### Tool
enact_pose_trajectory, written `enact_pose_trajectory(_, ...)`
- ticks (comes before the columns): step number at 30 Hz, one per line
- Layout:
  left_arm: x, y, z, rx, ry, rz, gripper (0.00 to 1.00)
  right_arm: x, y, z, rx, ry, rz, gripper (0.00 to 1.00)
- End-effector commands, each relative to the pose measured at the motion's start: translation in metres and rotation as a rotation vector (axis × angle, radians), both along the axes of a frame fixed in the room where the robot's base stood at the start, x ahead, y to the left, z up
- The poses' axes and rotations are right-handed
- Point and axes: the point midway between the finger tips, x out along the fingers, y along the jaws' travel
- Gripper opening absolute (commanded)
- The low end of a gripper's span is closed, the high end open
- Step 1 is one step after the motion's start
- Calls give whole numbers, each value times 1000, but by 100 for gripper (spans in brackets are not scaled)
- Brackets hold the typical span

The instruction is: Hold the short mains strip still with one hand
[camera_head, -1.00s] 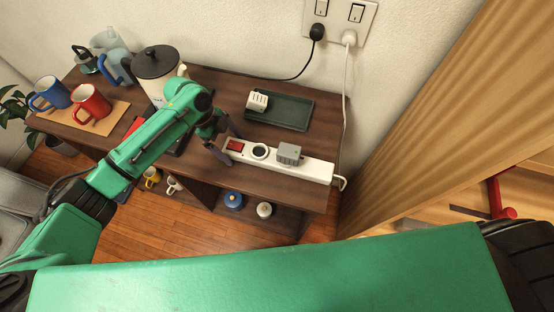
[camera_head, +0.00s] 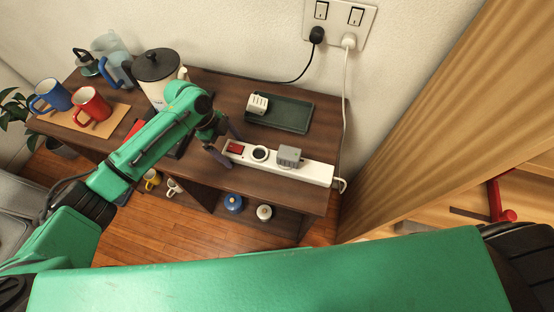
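The short white mains strip (camera_head: 318,172) lies on the dark wooden top near its front edge. It has a red switch (camera_head: 236,148) at its left end, an empty round socket (camera_head: 259,153) and a grey plug block (camera_head: 289,156). My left gripper (camera_head: 230,150) is at the strip's left end with its fingers apart, one towards the back and one towards the front. I cannot tell whether either finger touches the strip. My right gripper is out of view.
A dark green tray (camera_head: 291,114) with a white plug block (camera_head: 258,104) lies behind the strip. A white kettle (camera_head: 155,92), a red mug (camera_head: 92,105) and a blue mug (camera_head: 50,96) stand left. A white cord (camera_head: 344,110) runs down the right from the wall socket.

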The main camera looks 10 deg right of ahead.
Motion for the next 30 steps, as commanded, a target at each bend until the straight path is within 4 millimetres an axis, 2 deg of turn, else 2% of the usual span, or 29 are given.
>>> enact_pose_trajectory(5, 3, 5, 12, 0, -3, 2, 100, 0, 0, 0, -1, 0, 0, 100)
enact_pose_trajectory(15, 15, 35, 92, 0, -4, 2, 100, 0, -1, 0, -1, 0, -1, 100)
enact_pose_trajectory(18, 17, 41, 105, 0, -2, 2, 100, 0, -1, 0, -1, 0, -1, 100)
enact_pose_trajectory(28, 17, 43, 111, 1, 0, 0, 100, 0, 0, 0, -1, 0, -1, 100)
enact_pose_trajectory(30, 17, 40, 113, 17, 0, 1, 100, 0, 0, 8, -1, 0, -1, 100)
